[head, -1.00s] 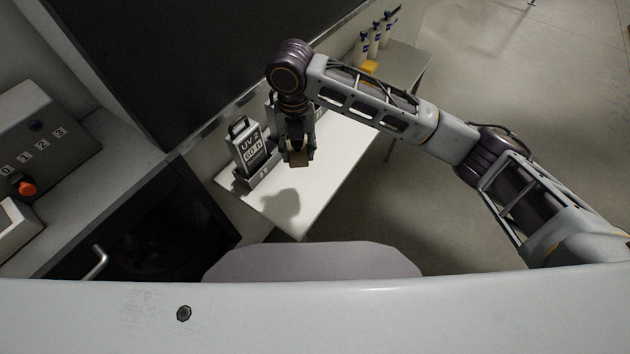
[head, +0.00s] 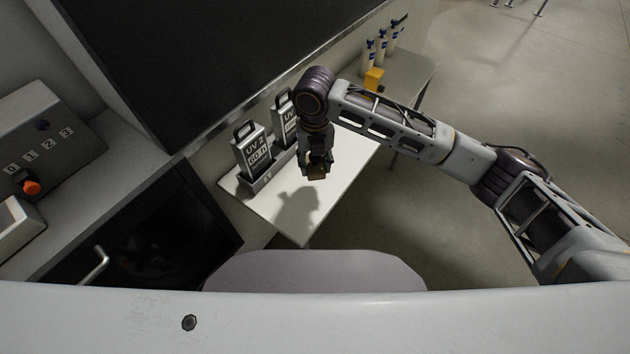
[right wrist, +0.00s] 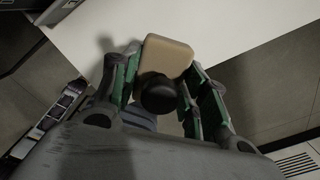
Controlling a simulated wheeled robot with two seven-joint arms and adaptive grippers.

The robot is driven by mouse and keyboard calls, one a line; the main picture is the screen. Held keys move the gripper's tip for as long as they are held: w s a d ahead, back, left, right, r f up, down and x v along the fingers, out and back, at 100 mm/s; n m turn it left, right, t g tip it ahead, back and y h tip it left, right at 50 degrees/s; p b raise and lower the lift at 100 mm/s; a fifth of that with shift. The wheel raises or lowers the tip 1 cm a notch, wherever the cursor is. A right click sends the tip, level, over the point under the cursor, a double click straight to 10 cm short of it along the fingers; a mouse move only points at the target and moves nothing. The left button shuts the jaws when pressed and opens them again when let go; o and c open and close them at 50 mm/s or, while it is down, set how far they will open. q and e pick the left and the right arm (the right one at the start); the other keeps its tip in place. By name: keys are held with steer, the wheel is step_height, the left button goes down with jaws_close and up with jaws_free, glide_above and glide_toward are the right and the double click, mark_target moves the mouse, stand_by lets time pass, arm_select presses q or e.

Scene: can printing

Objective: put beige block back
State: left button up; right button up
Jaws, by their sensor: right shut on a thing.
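The beige block (right wrist: 168,54) shows between the green-padded fingers of my right gripper (right wrist: 165,95) in the right wrist view. A dark round knob sits on its near side. In the head view my right gripper (head: 317,167) is shut on the block (head: 316,176), which looks small and brownish there. The gripper holds it above the white table (head: 270,207), and a shadow falls on the tabletop below. My left gripper is not in view.
Two grey UV cases, one in front (head: 253,150) and one behind (head: 285,118), stand at the table's left edge. Beyond are a yellow block (head: 374,79) and several white bottles (head: 382,46). A control panel (head: 45,150) is at left. The table's near part is clear.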

mark_target(315, 187)
steer(key=shift+f, duration=1.75)
steer(key=shift+f+p, duration=0.3)
steer(key=shift+f, duration=2.2)
steer(key=shift+f, duration=0.1)
steer(key=o, duration=1)
steer(key=shift+r+b, duration=0.5)
steer(key=shift+r, duration=5.65)
